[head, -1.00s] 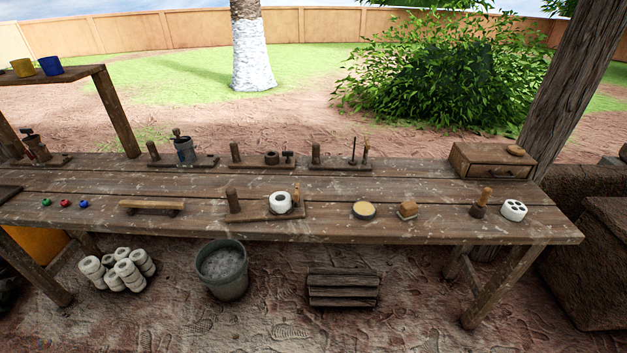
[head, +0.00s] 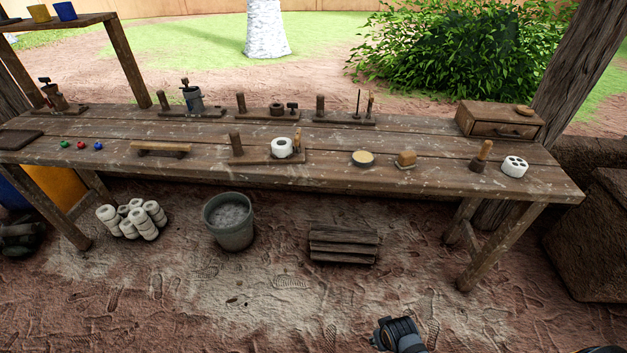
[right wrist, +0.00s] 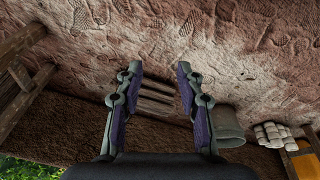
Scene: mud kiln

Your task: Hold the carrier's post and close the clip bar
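A wooden carrier (head: 268,158) lies at the front middle of the bench in the head view. It has an upright round post (head: 236,143) at its left end and a white ring-shaped piece (head: 281,148) on its right half. A small upright wooden part (head: 298,143) stands beside the white piece; whether it is the clip bar, and its position, is too small to tell. My right gripper (right wrist: 158,68) is open and empty in the right wrist view, away from the bench top. My left gripper is not in view.
Similar post boards (head: 345,118) stand along the bench's back. A wooden handle bar (head: 161,149), a round yellow-topped dish (head: 362,158) and a white holed piece (head: 514,166) lie near the front edge. A bucket (head: 229,222) and slatted crate (head: 343,243) stand on the ground below.

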